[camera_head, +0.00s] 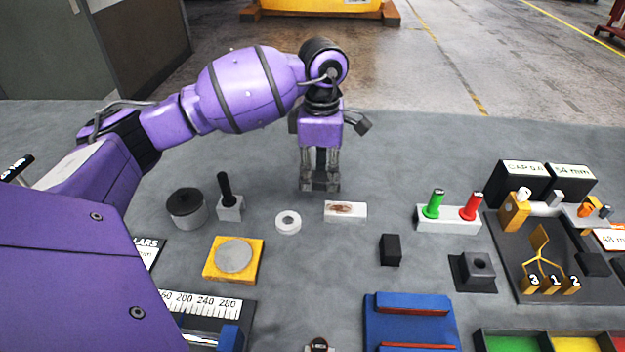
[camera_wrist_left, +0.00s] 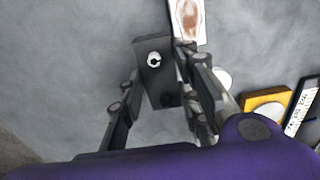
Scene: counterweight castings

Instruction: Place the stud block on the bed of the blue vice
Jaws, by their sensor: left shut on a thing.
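The block in my left gripper, which I take to be the stud block (camera_wrist_left: 153,88), is dark grey with a small round white mark on its face. It is seen between the fingers in the wrist view. My left gripper (camera_head: 320,184) points down at the table's far middle, shut on this block; the fingers hide most of it in the head view. The blue vice (camera_head: 375,325) stands at the near edge, right of centre, with red-lined jaws and an empty bed between them. It is nearer and to the right of my left gripper. My right gripper is not in view.
A white block with a brown stain (camera_head: 345,211), a white ring (camera_head: 288,222) and a black block (camera_head: 390,250) lie between the gripper and vice. A rack with green and red pegs (camera_head: 447,224) and a grey holed block (camera_head: 474,272) stand to the right. A yellow plate (camera_head: 211,272) lies left.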

